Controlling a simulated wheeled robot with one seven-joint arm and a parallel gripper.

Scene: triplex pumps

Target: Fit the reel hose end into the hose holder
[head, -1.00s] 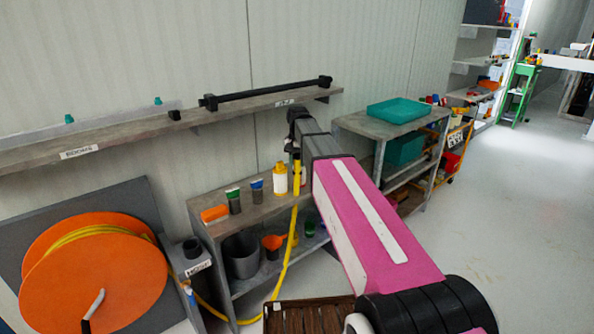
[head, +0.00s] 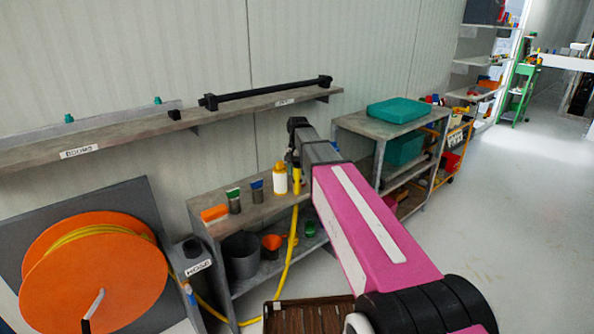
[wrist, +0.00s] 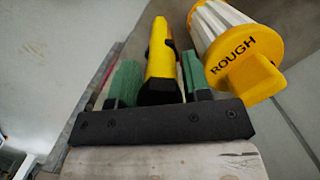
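The yellow reel hose end (wrist: 160,62) sits between the green finger pads of my gripper (wrist: 160,85) in the wrist view, and the gripper is shut on it. In the head view the yellow hose (head: 287,262) hangs from my gripper at the shelf's right end and loops down toward the reel. The orange reel (head: 85,275) stands at the lower left. The hose holder (head: 192,247), a dark cup with a label reading HOSE, is beside the reel, well left of my gripper. My fingers are mostly hidden by the arm in the head view.
A white bottle with a yellow cap (head: 280,180) stands close beside my gripper; its cap reads ROUGH in the wrist view (wrist: 240,62). A brown crate (head: 300,316) is below. The floor at right is clear.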

